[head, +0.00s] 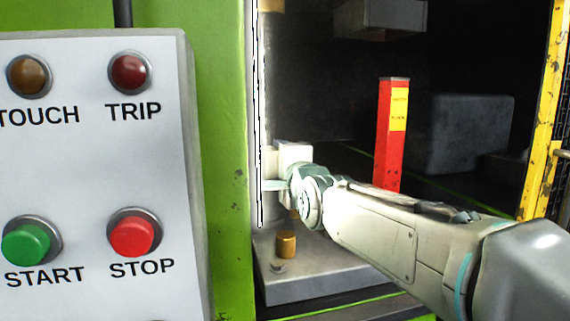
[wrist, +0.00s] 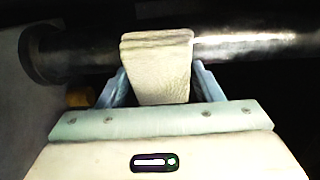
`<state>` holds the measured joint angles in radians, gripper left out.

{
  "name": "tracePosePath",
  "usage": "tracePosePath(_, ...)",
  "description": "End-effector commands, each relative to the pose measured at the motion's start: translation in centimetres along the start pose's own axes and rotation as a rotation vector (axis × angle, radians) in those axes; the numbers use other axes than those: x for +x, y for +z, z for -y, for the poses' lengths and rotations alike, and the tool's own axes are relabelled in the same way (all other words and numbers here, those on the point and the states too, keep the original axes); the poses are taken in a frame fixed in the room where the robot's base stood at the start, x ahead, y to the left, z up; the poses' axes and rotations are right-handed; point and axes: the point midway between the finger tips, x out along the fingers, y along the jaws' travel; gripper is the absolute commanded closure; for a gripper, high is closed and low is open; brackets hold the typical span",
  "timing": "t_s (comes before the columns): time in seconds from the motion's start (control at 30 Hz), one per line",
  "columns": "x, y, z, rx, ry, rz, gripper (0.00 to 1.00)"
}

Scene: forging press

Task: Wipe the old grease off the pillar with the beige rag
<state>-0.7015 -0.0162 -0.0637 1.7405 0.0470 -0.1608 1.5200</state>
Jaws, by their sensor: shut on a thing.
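The pillar (head: 273,85) is a grey metal column just right of the green frame in the head view. In the wrist view the pillar (wrist: 245,46) lies across the picture, dark with a bright sheen to the right and a wider collar at the left. My gripper (wrist: 160,88) is shut on the beige rag (wrist: 160,68), a folded pad between the two fingers. The rag's top end overlaps the pillar in the wrist view; I cannot tell whether it touches. In the head view my gripper (head: 272,185) is at the pillar's lower part. I cannot clearly make out the grease.
A control panel (head: 90,180) with several buttons stands close at the left on the green frame (head: 222,120). A red post (head: 391,140) with a yellow label stands right of the pillar. A brass fitting (head: 286,245) sits on the base plate (head: 325,275). A yellow guard edge (head: 543,110) is at the right.

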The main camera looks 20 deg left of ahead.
Motion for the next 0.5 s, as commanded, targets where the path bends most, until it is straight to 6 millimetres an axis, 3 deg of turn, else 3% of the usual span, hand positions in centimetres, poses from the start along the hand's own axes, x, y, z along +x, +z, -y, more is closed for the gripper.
tracePosePath(0.23, 0.2, 0.7, -0.4, -0.008, 0.012, 0.012, 0.59)
tracePosePath(0.5, 0.5, 0.7, 1.2, -0.004, 0.007, 0.01, 0.58)
